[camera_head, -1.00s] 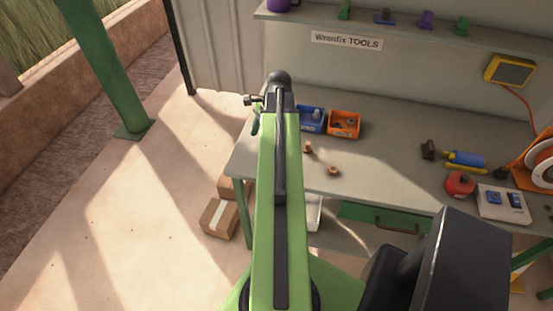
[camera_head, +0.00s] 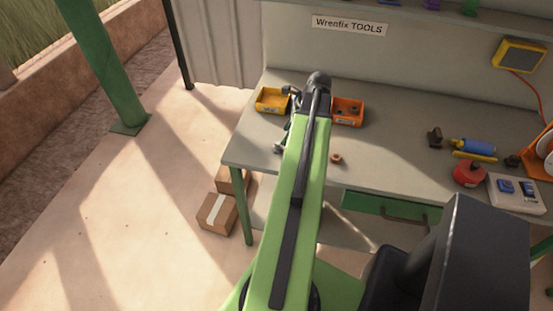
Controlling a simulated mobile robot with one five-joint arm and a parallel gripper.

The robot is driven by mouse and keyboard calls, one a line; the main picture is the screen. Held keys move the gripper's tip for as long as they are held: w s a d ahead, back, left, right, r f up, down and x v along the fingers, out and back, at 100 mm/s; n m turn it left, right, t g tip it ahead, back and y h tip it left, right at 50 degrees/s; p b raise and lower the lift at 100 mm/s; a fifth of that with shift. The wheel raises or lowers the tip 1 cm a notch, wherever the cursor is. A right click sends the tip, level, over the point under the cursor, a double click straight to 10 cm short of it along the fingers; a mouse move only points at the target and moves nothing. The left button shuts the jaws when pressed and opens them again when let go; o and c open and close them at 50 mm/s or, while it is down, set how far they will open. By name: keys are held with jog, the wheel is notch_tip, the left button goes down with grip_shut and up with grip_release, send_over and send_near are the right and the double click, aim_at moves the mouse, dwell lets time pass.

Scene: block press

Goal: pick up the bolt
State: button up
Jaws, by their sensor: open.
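My gripper (camera_head: 280,146) shows only in small part, at the left of the arm's end, low over the workbench (camera_head: 240,150). It is open, and its jaws are mostly hidden by my own arm. I cannot pick out the bolt for certain. A small brown piece (camera_head: 336,158), perhaps a nut, lies on the bench to the right of my arm. My arm covers the bench between it and the gripper.
A yellow bin (camera_head: 272,98) and an orange bin (camera_head: 348,111) stand on either side of my arm. A blue tool (camera_head: 475,147), a red round thing (camera_head: 469,174) and a white tray (camera_head: 515,195) lie at the right. Cardboard boxes (camera_head: 217,213) sit on the floor.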

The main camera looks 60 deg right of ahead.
aim_at(278, 145)
jog(key=b+x, duration=0.1)
jog(key=x, duration=0.1)
jog(key=shift+f, duration=0.45)
jog(key=shift+w+f, duration=0.1)
jog(key=shift+w, duration=0.05)
jog(key=b+x, duration=0.5)
jog(key=shift+w+a, duration=0.15)
jog(key=shift+a, duration=0.05)
jog(key=shift+c, duration=0.5)
grip_shut()
